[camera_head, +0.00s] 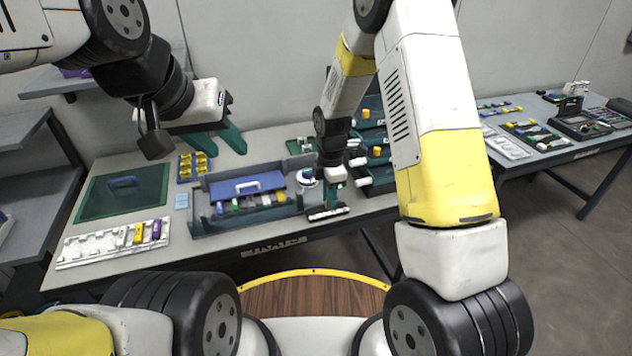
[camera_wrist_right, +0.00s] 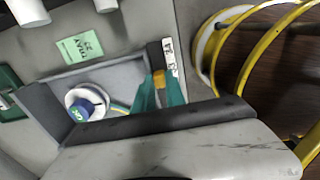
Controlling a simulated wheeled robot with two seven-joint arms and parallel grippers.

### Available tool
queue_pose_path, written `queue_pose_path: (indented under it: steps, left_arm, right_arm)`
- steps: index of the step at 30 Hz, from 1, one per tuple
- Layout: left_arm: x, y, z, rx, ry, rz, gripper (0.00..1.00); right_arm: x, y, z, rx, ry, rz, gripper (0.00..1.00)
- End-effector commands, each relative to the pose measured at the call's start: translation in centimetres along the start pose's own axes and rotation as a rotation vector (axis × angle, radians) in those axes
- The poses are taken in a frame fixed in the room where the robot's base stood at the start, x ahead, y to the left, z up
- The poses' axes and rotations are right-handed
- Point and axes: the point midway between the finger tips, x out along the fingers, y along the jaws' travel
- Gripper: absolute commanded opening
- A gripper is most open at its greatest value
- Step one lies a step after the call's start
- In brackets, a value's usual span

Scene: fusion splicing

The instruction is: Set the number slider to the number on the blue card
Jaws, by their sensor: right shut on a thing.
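The number slider shows in the head view as a small strip (camera_head: 328,213) with a white face at the front right of the blue-grey tray. In the right wrist view its white marked scale (camera_wrist_right: 170,56) lies beside an orange knob (camera_wrist_right: 158,77). My right gripper (camera_head: 334,187) is low over the slider; in its wrist view the green fingers (camera_wrist_right: 160,90) are shut on the orange knob. The scale's marks are too small to read. A pale blue card (camera_head: 181,201) lies left of the tray; its number is unreadable. My left gripper (camera_head: 212,140) is open and empty above the table.
The tray (camera_head: 207,224) holds a blue lidded case (camera_head: 247,187) and several small parts. A white round spool (camera_wrist_right: 88,103) sits beside my right fingers. A pale green card (camera_wrist_right: 78,46) lies behind it. A green mat (camera_head: 97,207) and white rack (camera_head: 75,251) are at left.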

Motion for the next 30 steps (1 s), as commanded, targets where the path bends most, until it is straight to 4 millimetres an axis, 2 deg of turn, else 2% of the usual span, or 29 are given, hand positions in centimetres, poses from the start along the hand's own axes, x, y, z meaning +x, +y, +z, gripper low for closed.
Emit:
queue_pose_path:
  steps: [3,11,12,15,25,30]
  left_arm:
    - [0.0,0.0,0.0,0.0,0.0,0.0,0.36]
    - [0.0,0.0,0.0,0.0,0.0,0.0,0.36]
    - [0.0,0.0,0.0,0.0,0.0,0.0,0.36]
    - [0.0,0.0,0.0,0.0,0.0,0.0,0.36]
    - [0.0,0.0,0.0,0.0,0.0,0.0,0.36]
    - [0.0,0.0,0.0,0.0,0.0,0.0,0.36]
  right_arm:
    - [-0.1,0.1,0.8,0.0,0.001,0.004,0.0]
    - [-0.1,0.1,0.8,-0.002,0.0,0.004,0.0]
    - [-0.1,0.1,0.8,-0.002,0.0,0.004,0.17]
    - [-0.1,0.1,0.8,-0.001,0.0,0.003,0.37]
    - [-0.2,0.1,0.8,-0.001,0.0,0.002,0.38]
    - [-2.1,0.1,0.8,-0.001,0.001,0.006,0.38]
